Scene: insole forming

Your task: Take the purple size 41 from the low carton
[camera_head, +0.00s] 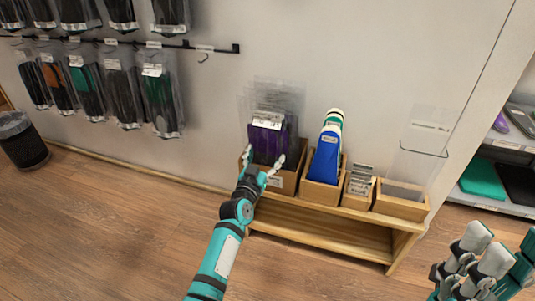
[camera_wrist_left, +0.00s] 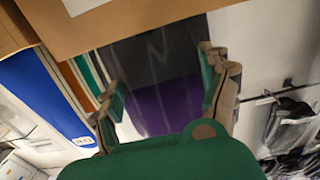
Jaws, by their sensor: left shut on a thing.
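The purple insole pack (camera_head: 270,142), in a clear sleeve with a white label, stands upright in the low brown carton (camera_head: 288,183) at the left end of the wooden bench. My left gripper (camera_head: 263,158) is shut on the pack, with one finger at each side of it. In the left wrist view the purple pack (camera_wrist_left: 170,105) shows between the two fingers of my left gripper (camera_wrist_left: 160,82). The size print is too small to read. My right gripper (camera_head: 480,255) is at the lower right, away from the bench; its opening is unclear.
On the wooden bench (camera_head: 330,237), a blue pack (camera_head: 324,163), a small box of cards (camera_head: 358,188) and a clear holder (camera_head: 400,207) stand right of the carton. Packs hang from a wall rail (camera_head: 120,42) at left. A bin (camera_head: 22,140) stands on the open floor.

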